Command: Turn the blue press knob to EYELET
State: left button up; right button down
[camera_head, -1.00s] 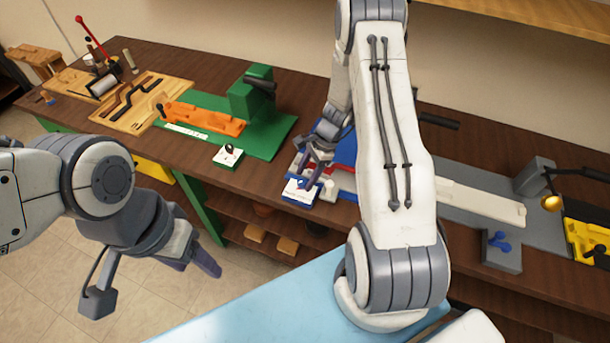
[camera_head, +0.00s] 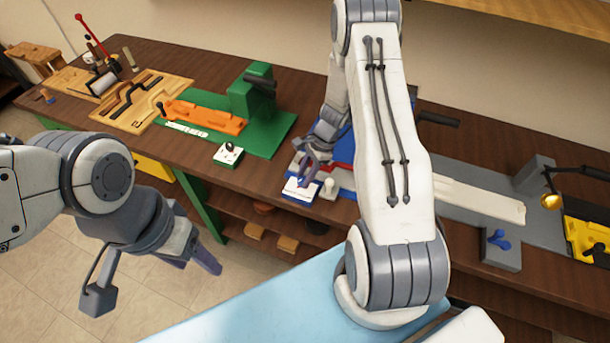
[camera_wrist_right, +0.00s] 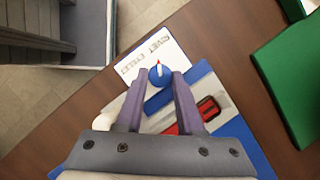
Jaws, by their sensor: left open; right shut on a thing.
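The blue press knob (camera_wrist_right: 157,76) sits on a white label plate (camera_wrist_right: 147,61) that reads RIVET and EYELET in the right wrist view. My right gripper (camera_wrist_right: 158,78) is shut on the knob, one purple fingertip on each side. In the head view my right gripper (camera_head: 303,172) is over the small white plate (camera_head: 299,189) at the blue press, hiding much of the knob. My left gripper (camera_head: 152,280) is open and empty, in front of the bench over the floor.
The green press (camera_head: 252,98) with an orange piece stands left of the blue one. Another knob block (camera_head: 500,248) and a yellow press (camera_head: 588,240) are at the right. A red-and-grey part (camera_wrist_right: 205,113) lies near my right fingers.

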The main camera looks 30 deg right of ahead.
jog(key=n+g, duration=0.1)
jog(key=n, duration=0.1)
jog(key=shift+w+n, duration=0.2)
jog(key=shift+n, duration=0.2)
jog(key=n+g+b, duration=0.1)
jog(key=n, duration=0.2)
jog(key=shift+w+f+n+h, duration=0.1)
jog(key=shift+n+h, duration=0.2)
jog(key=n+b, duration=0.1)
jog(key=n+g+h, duration=0.1)
jog(key=n, duration=0.1)
jog(key=shift+w+a+n+b, duration=0.1)
jog(key=shift+a+n+b, duration=0.05)
jog(key=shift+n+b, duration=0.2)
jog(key=shift+n+g+h+b, duration=0.35)
jog(key=shift+n+g+h, duration=0.15)
jog(key=shift+n, duration=1.05)
jog(key=c, duration=0.5)
grip_release()
jog(key=shift+c, duration=0.2)
